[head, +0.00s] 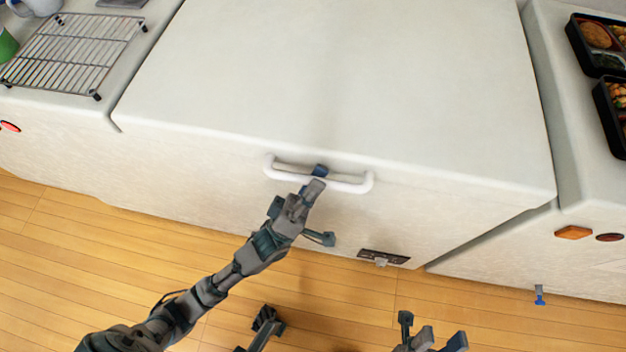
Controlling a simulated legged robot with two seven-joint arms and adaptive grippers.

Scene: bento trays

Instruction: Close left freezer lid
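The white freezer lid (340,75) fills the upper middle of the head view and looks lowered, lying flat over the freezer body. A white bar handle (352,184) runs along its front side. My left gripper (304,206) is at the middle of this handle. One finger with a blue tip overlaps the bar; the other fingers are spread apart below it. I cannot tell whether the finger touches the bar. My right gripper (430,338) is low at the bottom edge, partly cut off, with its fingers apart and nothing between them.
A white counter on the left carries a wire rack (75,50) and part of a green item (6,44). A white unit on the right holds black bento trays (603,110) with food. Wooden floor (60,260) lies open in front.

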